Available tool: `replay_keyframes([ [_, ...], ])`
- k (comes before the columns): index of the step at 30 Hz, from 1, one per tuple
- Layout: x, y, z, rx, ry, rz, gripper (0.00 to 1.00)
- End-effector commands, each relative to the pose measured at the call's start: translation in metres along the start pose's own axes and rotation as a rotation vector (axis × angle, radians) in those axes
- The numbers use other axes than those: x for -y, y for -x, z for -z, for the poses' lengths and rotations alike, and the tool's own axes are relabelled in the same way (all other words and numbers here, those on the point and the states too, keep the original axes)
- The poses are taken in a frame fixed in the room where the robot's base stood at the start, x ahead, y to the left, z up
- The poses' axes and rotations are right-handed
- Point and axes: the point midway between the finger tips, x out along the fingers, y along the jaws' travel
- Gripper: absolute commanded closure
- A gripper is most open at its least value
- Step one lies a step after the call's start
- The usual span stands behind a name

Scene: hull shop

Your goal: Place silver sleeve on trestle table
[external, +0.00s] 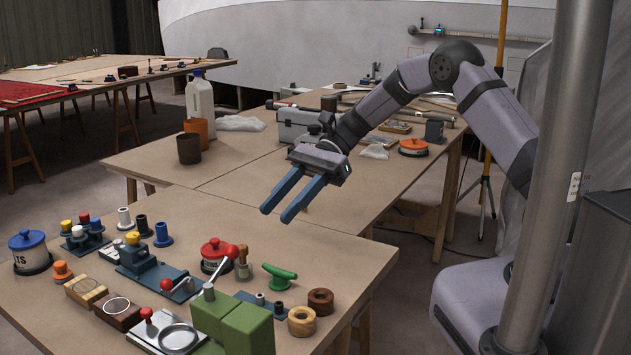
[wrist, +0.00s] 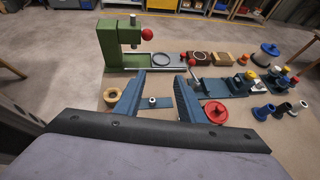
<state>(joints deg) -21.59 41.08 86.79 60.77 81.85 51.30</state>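A silver flanged sleeve (external: 124,219) stands upright on the near wooden table (external: 330,262), at the left end of a row with a black sleeve (external: 142,226) and a blue sleeve (external: 163,236). In the wrist view the silver sleeve (wrist: 303,106) is at the far right edge. My gripper (external: 274,213) is open and empty above the near table's far right part, well away from the sleeve. In the wrist view its fingers (wrist: 160,76) frame a small blue plate with a pale peg (wrist: 152,102). A second trestle table (external: 240,165) stands behind.
The near table holds a green press (external: 247,330), a red-lidded pot (external: 214,255), a toggle clamp (external: 140,265), wooden rings (external: 302,321) and a blue-lidded tin (external: 29,250).

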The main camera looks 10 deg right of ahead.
Motion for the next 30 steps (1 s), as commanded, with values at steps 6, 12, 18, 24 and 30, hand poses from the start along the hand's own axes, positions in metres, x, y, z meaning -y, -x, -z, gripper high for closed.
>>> replay_keyframes([
  [6,-0.004,-0.035,0.072,-0.008,-0.009,-0.004,0.64],
  [12,-0.003,-0.053,0.108,-0.011,-0.001,-0.002,0.64],
  [18,-0.004,-0.058,0.117,-0.012,0.001,-0.001,0.64],
  [24,-0.004,-0.070,0.116,-0.011,0.001,-0.004,0.64],
  [30,-0.004,-0.079,0.116,-0.012,0.002,-0.002,0.64],
])
